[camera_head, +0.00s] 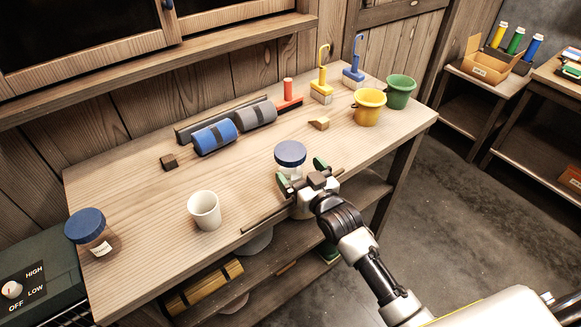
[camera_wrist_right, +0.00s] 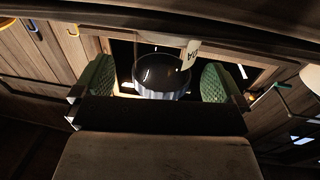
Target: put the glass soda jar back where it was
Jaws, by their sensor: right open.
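The glass soda jar (camera_head: 290,155) has a dark blue lid and stands on the wooden workbench near its front edge. In the right wrist view the jar (camera_wrist_right: 160,84) appears upside down, with part of a white label with dark letters visible. My right gripper (camera_head: 301,173) is open, its green-padded fingers on either side of the jar. In the wrist view there is a gap between the jar and each pad. The jar's lower part is partly hidden by the gripper in the head view. My left gripper is not in view.
Another blue-lidded jar (camera_head: 92,232) with brown contents stands at the left end. A white cup (camera_head: 204,210) is between the jars. Blue and grey rolls (camera_head: 214,137), a small dark block (camera_head: 169,162), a yellow pot (camera_head: 368,107) and a green pot (camera_head: 399,92) stand farther back.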

